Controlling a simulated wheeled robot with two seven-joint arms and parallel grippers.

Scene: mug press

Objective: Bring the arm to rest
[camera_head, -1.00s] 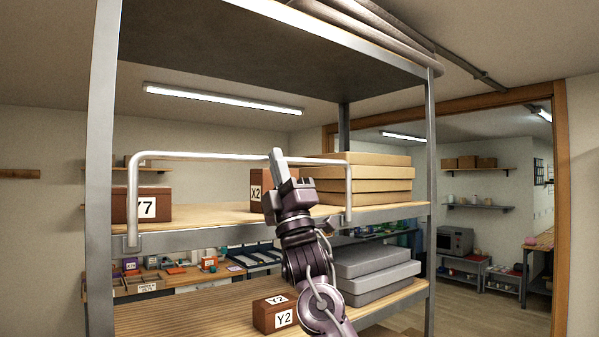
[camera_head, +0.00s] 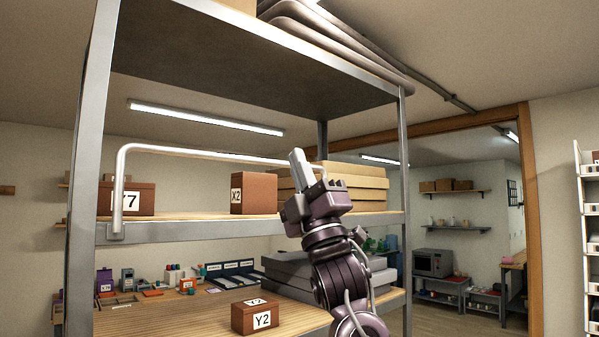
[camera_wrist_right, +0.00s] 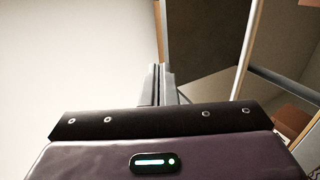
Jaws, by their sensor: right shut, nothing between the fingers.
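My right gripper (camera_head: 300,160) is shut and empty. It points up in front of the middle shelf (camera_head: 270,229) of a metal rack, its arm rising from the bottom of the head view. Its closed fingers also show in the right wrist view (camera_wrist_right: 158,84), against a pale wall. In the head view it hides part of the guard rail (camera_head: 200,151) and of the stacked tan boxes (camera_head: 357,183). I cannot tell whether it touches the rail. My left gripper is not in view.
On the middle shelf stand a brown box Y7 (camera_head: 142,200) and a brown box X2 (camera_head: 259,193). The rack's right post (camera_head: 404,190) is close to my right arm. Open floor lies further right.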

